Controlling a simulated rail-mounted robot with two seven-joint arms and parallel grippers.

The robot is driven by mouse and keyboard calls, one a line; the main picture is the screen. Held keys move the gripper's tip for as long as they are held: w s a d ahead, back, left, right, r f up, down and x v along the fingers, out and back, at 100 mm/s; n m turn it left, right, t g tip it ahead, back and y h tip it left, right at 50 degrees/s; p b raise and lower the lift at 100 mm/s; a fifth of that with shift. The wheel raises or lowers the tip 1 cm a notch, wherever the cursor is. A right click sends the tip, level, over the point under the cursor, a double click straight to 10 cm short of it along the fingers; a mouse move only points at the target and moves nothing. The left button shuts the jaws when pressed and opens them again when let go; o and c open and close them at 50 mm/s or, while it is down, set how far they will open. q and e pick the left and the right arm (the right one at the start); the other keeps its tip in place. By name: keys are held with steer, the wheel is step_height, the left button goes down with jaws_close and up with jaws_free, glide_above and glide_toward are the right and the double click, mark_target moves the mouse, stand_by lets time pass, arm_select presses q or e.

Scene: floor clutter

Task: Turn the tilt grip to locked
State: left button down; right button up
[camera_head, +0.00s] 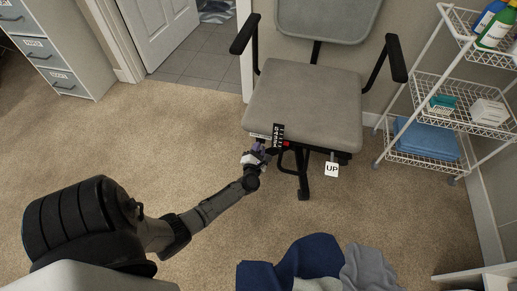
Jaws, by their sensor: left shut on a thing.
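A grey office chair (308,108) stands on the carpet at the upper middle, with black armrests. Under the front left of its seat there is a small black scale strip (278,134) with light marks and a red spot. The tilt grip, which I cannot make out clearly, appears to be by this strip, partly hidden by my gripper. My left gripper (258,148) is at the seat's front left underside, shut on the tilt grip. A white tag reading "UP" (332,169) hangs under the seat's front right. My right gripper is not in view.
Blue and grey cloth (308,257) lies on the carpet at the bottom middle. A white wire shelf (433,89) with bottles and a blue towel stands at the right. A grey drawer cabinet (52,55) and open door are at the upper left. Carpet left of the chair is clear.

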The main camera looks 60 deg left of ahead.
arm_select(q)
steer(key=m+p, duration=0.2)
steer(key=shift+r+m, duration=0.1)
steer(key=shift+m, duration=0.2)
steer(key=m+p, duration=0.2)
steer(key=m, duration=0.3)
steer(key=shift+w+d+m, duration=0.1)
steer(key=shift+m, duration=0.2)
steer(key=m, duration=0.1)
steer(key=m+p, duration=0.1)
steer(key=m, duration=0.1)
steer(key=m+p, duration=0.1)
steer(key=shift+f, duration=0.25)
steer(key=m+p, duration=0.1)
steer(key=m, duration=0.4)
steer(key=shift+f, duration=0.15)
steer(key=shift+m, duration=0.3)
steer(key=shift+p, duration=0.3)
